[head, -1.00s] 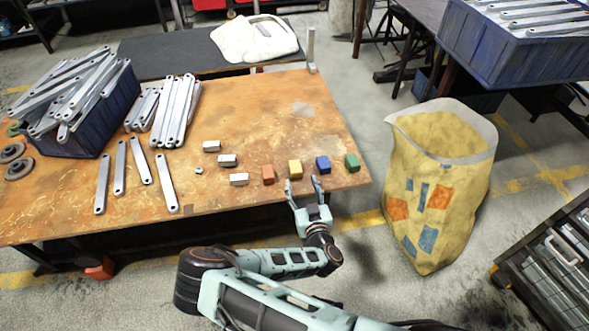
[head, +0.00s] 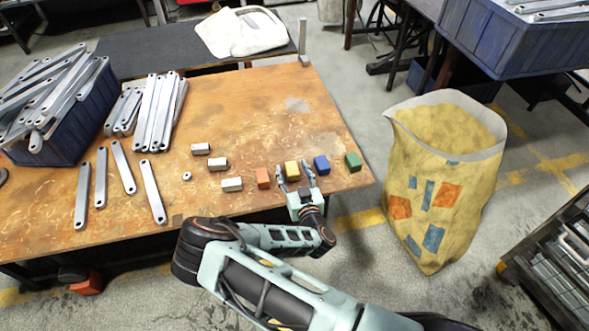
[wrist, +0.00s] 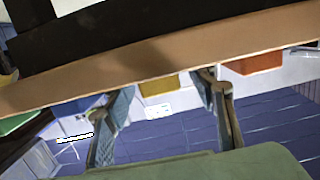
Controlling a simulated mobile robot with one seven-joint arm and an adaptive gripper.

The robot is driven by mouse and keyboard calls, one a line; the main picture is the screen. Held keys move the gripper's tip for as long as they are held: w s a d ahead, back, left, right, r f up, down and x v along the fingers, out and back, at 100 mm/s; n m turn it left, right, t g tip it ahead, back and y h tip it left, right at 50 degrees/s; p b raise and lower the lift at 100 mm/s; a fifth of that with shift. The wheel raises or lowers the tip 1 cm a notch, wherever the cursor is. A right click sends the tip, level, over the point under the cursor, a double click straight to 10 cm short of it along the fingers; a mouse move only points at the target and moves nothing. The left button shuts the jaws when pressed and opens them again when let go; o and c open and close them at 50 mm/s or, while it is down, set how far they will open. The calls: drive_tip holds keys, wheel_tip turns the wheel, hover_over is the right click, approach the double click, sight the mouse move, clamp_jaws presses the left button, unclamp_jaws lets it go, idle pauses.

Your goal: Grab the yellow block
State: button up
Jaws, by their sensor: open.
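The yellow block (head: 291,169) sits on the orange-brown worktable (head: 240,115) near its front right edge, in a row of coloured blocks. In the wrist view, which looks upside down, the yellow block (wrist: 158,86) shows between my two fingers, a little beyond them. My gripper (head: 295,177) is open and empty at the table's front edge, its fingertips close to the near side of the yellow block. The fingers also show in the wrist view (wrist: 162,98). I cannot tell whether either finger touches the block.
The orange block (head: 263,178) and the blue block (head: 321,165) flank the yellow one closely; the green block (head: 353,161) is farther right. White blocks (head: 232,185) and metal brackets (head: 152,190) lie to the left. A yellow sack (head: 440,190) stands right of the table.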

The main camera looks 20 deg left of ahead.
drive_tip(key=shift+w+a, duration=0.25)
drive_tip(key=shift+w, duration=0.1)
clamp_jaws()
drive_tip(key=shift+r, duration=0.1)
